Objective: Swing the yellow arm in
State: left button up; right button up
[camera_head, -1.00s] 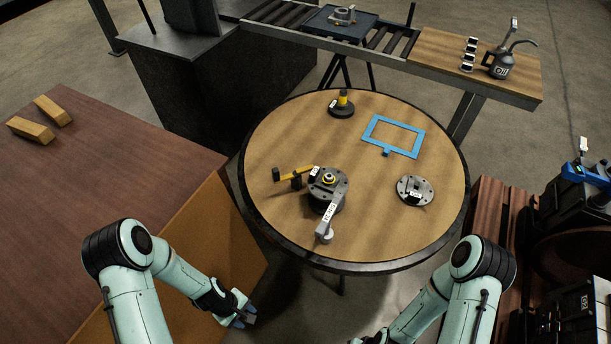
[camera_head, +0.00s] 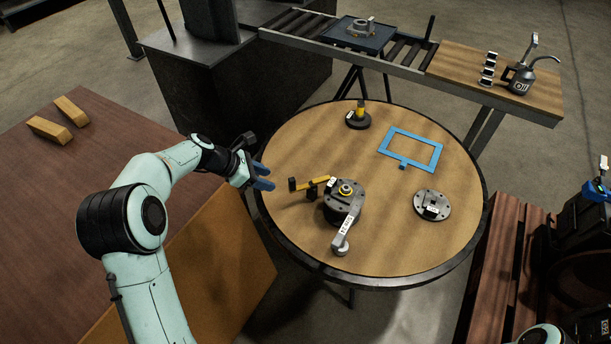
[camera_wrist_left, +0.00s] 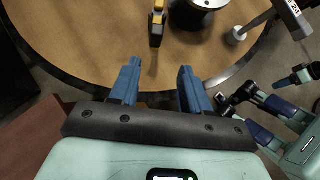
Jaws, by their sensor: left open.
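The yellow arm (camera_head: 312,184) sticks out to the left from the round dark fixture (camera_head: 344,205) on the round table, with a dark block at its outer end. In the left wrist view the yellow arm (camera_wrist_left: 157,22) shows at the top centre. My left gripper (camera_head: 264,177) is open and empty at the table's left rim, left of the yellow arm and apart from it. In the left wrist view its blue fingers (camera_wrist_left: 157,75) are spread, with the arm beyond them. Part of my right arm (camera_wrist_left: 300,135) shows at the right of the left wrist view; its jaw opening is unclear.
A grey lever (camera_head: 343,236) reaches toward the front from the fixture. A black post base (camera_head: 357,119), a blue frame (camera_head: 436,161) and a round flange (camera_head: 431,204) stand apart on the table (camera_head: 385,255). A brown bench (camera_head: 60,210) lies left.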

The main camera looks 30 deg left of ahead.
aim_at(290, 179)
pick_arm(q)
jog(key=x, duration=0.3)
jog(key=w+r+x, duration=0.1)
jog(key=x, duration=0.7)
jog(key=shift+w+d+r+b, duration=0.1)
jog(key=shift+w+d+b, duration=0.2)
jog(key=shift+w+d, duration=0.25)
jog(key=shift+a, duration=0.1)
grip_shut()
